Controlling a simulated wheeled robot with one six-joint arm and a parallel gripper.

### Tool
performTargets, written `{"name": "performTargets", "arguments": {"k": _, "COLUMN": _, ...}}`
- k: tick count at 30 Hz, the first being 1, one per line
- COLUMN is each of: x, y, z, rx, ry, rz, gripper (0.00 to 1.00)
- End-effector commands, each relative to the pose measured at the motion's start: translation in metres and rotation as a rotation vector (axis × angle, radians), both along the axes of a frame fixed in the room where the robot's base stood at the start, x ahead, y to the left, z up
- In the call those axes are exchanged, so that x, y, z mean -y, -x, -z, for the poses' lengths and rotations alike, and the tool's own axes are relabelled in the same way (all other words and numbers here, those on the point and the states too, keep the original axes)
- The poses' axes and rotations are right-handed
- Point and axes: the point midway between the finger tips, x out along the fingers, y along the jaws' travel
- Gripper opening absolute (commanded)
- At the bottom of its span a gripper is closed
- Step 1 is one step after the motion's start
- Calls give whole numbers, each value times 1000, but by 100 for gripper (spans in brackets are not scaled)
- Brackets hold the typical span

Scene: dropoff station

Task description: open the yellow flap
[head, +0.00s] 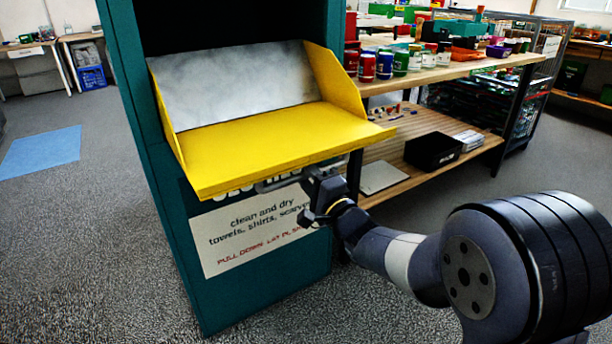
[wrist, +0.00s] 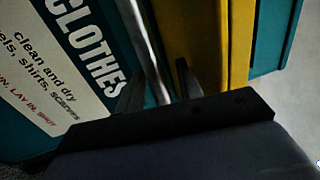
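The yellow flap (head: 270,136) of the teal clothes bin is folded down and lies nearly level, with raised side walls and a pale grey panel (head: 235,82) behind it. A grey bar handle (head: 278,183) runs under its front edge. My gripper (head: 312,187) is at the right part of this handle, below the flap. In the wrist view, the handle (wrist: 146,45) passes between my two fingers (wrist: 158,84). The fingers stand apart, with a gap showing between the bar and the right finger. The flap's yellow face (wrist: 195,40) shows beside the handle.
The teal bin (head: 275,268) carries a white sign (head: 250,232). A wooden shelf unit (head: 440,75) with cans and trays stands close on the right. A blue mat (head: 42,151) lies at the left. The floor in front of the bin is clear.

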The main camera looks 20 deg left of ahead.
Motion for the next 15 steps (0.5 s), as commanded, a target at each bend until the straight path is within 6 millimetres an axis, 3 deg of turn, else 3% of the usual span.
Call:
{"name": "performTargets", "arguments": {"k": 4, "x": 0, "y": 0, "z": 0, "rx": 0, "ry": 0, "rz": 0, "gripper": 35}}
{"name": "performTargets", "arguments": {"k": 15, "x": 0, "y": 0, "z": 0, "rx": 0, "ry": 0, "rz": 0, "gripper": 5}}
